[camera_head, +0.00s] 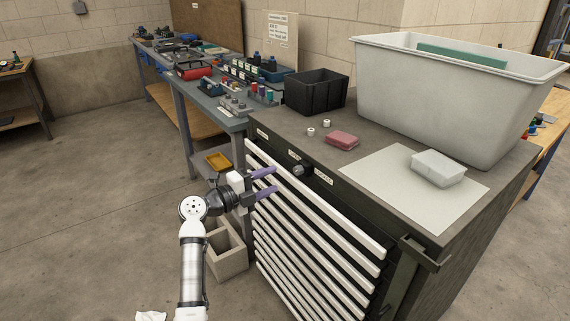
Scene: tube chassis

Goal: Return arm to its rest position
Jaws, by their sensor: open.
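My gripper (266,182) is open, with its two purple-grey fingers spread one above the other. It points right toward the front of a dark cabinet (404,228) with several white horizontal bars (318,262). The fingertips are close to the upper bars; I cannot tell whether they touch. My white arm (192,265) reaches up from the bottom of the picture, left of the cabinet. A round dark knob (301,171) is on the cabinet's upper front, to the right of the fingers.
On the cabinet top are a large white bin (440,110), a black crate (316,93), a pink block (341,139) and a clear box (438,168) on a pale sheet (385,185). A beige open bin (228,262) stands beside the cabinet. The floor (90,200) at left is clear.

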